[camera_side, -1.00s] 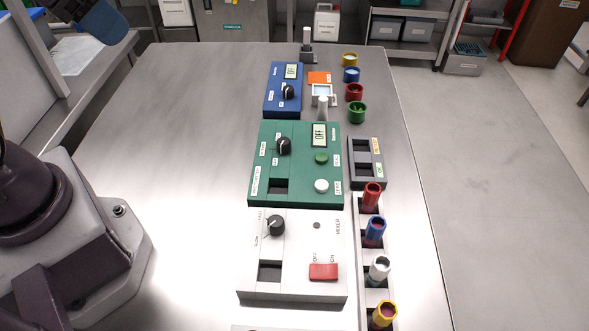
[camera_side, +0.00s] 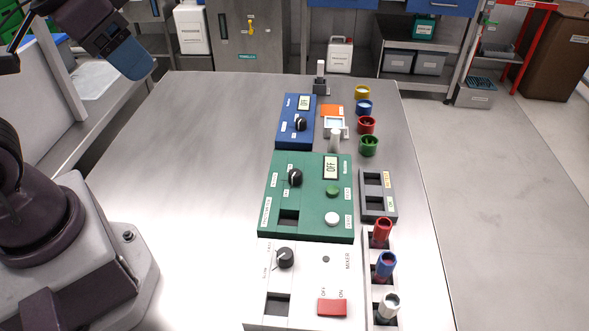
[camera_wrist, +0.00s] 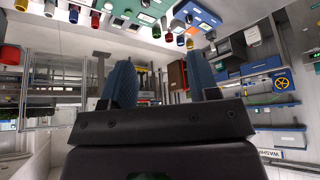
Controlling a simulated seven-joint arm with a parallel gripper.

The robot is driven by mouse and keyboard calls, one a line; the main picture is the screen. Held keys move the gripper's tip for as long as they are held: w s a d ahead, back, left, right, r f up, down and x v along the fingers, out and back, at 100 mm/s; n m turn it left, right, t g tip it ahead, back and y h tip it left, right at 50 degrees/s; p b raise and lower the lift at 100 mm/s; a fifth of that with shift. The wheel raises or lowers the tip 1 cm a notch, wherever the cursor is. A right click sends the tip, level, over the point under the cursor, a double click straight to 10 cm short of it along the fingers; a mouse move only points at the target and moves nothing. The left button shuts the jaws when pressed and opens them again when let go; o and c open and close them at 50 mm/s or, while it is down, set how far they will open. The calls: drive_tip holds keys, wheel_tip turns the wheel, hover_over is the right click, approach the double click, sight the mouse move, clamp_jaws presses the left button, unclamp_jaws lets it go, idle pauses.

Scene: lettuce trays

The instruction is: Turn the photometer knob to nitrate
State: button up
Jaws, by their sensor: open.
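The photometer is a green box (camera_side: 262,226) in the middle of the row of devices on the steel table in the side view. Its black knob (camera_side: 295,177) sits at the upper left of its face, with small labels around it that are too small to read surely. Its display (camera_side: 331,167) reads OFF. My gripper (camera_side: 133,60) is at the upper left of the side view, raised and well away from the knob. In the wrist view my gripper (camera_wrist: 160,78) shows two blue fingers spread apart with nothing between them. Its far finger is hidden in the side view.
A blue device (camera_side: 283,135) with a knob stands behind the photometer, and a white mixer (camera_side: 262,312) with a red switch (camera_side: 332,307) in front. A grey rack (camera_side: 392,204), capped vials (camera_side: 381,232) and coloured cups (camera_side: 367,125) stand to the right. The table's left side is clear.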

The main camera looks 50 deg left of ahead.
drive_tip(key=w+f+n+g+h, duration=0.2)
drive_tip(key=w+f+n+g, duration=0.3)
drive_tip(key=w+f, duration=0.45)
drive_tip(key=n+h, duration=0.3)
drive_tip(key=n, duration=1)
approach(295, 172)
drive_tip(key=shift+y, duration=0.3)
drive_tip(key=x, duration=0.9)
drive_tip(key=shift+d, duration=0.35)
drive_tip(key=c, duration=0.9)
